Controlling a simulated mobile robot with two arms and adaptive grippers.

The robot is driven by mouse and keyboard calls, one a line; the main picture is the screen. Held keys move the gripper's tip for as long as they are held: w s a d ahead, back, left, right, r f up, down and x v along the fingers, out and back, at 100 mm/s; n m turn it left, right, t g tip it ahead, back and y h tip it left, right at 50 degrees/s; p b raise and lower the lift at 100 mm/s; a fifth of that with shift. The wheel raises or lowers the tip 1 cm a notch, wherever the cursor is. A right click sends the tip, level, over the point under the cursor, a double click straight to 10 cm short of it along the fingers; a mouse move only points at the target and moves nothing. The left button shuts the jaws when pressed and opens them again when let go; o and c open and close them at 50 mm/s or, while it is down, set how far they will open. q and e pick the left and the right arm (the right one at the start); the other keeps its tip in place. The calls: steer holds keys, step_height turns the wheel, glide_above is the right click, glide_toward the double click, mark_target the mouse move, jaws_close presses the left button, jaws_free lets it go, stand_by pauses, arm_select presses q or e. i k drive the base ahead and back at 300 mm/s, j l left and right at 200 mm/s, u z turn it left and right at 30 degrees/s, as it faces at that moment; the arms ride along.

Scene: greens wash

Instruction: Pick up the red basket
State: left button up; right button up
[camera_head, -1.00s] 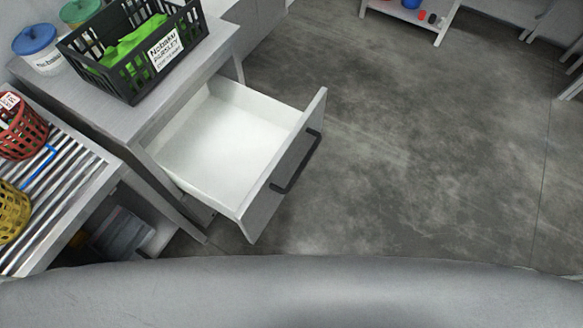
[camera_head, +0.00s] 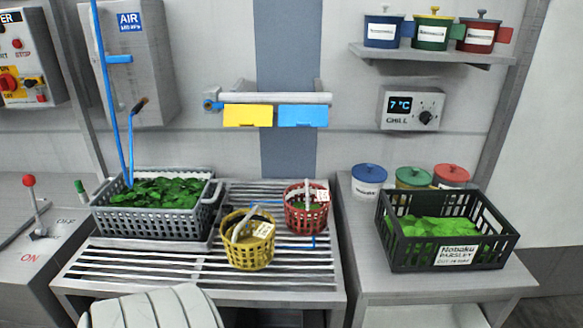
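The red basket (camera_head: 306,216) stands upright at the right end of the slatted rack (camera_head: 180,278). It has a light handle, a white tag and something green inside. A yellow basket (camera_head: 247,252) with a handle stands in front of it and to its left, close by. Neither of my grippers shows in this view. A pale rounded part at the bottom left looks like part of my own arm. Nothing is seen holding the red basket.
A grey crate of greens (camera_head: 155,222) sits left on the rack. A black crate labelled parsley (camera_head: 448,254) stands on the right-hand table, before several lidded tubs (camera_head: 369,181). A rail with yellow and blue tags (camera_head: 276,115) is on the wall above.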

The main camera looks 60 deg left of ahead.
mark_target(306, 220)
steer(key=u, duration=1.65)
